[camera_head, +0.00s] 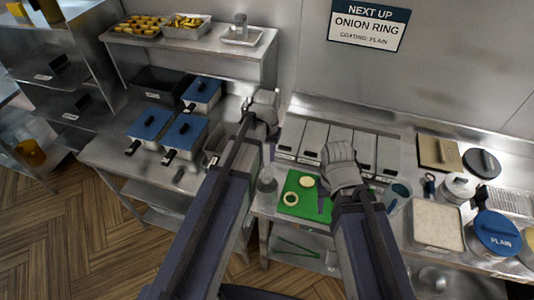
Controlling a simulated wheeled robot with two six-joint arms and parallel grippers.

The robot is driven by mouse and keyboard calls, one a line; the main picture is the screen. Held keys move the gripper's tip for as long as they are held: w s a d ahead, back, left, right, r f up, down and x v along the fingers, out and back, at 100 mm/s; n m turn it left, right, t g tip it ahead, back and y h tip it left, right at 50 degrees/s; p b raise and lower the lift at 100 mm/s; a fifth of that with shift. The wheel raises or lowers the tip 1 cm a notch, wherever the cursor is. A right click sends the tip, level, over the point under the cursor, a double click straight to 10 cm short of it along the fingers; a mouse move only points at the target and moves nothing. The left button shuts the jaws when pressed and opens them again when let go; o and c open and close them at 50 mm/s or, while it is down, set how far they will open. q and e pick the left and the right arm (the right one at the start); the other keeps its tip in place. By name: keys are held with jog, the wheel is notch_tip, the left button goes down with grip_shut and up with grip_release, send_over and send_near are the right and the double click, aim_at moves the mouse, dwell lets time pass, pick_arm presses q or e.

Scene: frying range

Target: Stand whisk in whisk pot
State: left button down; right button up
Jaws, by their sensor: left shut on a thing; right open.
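My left gripper (263,112) is over the back of the counter, left of the green board, its fingertips mostly hidden by its own body. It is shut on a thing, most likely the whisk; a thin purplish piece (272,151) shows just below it. A greyish, see-through rounded thing (267,181) stands below that, beside the board; I cannot tell whether it is the whisk pot or the whisk's wires. My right gripper (342,168) is open above the board's right side. A teal-topped round container (400,190) stands right of it.
A green board (298,206) holds pale onion rings. Grey lidded bins (312,139) line the back. A crumb tray (436,222) and a blue "PLAIN" tub (495,232) stand right. A shelf with yellow food trays (186,27) overhangs the left counter.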

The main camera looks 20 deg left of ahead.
aim_at(267, 172)
pick_arm(q)
notch_tip(267, 172, down, 2)
jog(key=shift+w+f+b, duration=0.1)
jog(key=shift+f+b, duration=0.1)
jog(key=shift+b, duration=0.55)
notch_tip(267, 172, down, 8)
jog(key=b, duration=0.8)
pick_arm(e)
notch_tip(267, 172, down, 10)
jog(key=shift+f, duration=0.25)
jog(key=shift+w, duration=0.1)
pick_arm(q)
jog(key=c, duration=0.5)
grip_release()
pick_arm(e)
jog(key=shift+r, duration=0.15)
pick_arm(q)
notch_tip(267, 172, up, 8)
jog(key=p, duration=0.7)
jog(key=shift+p, duration=0.4)
jog(key=shift+f, duration=0.1)
pick_arm(e)
notch_tip(267, 172, up, 8)
pick_arm(q)
jog(key=shift+f, duration=0.1)
pick_arm(e)
jog(key=shift+f, duration=0.3)
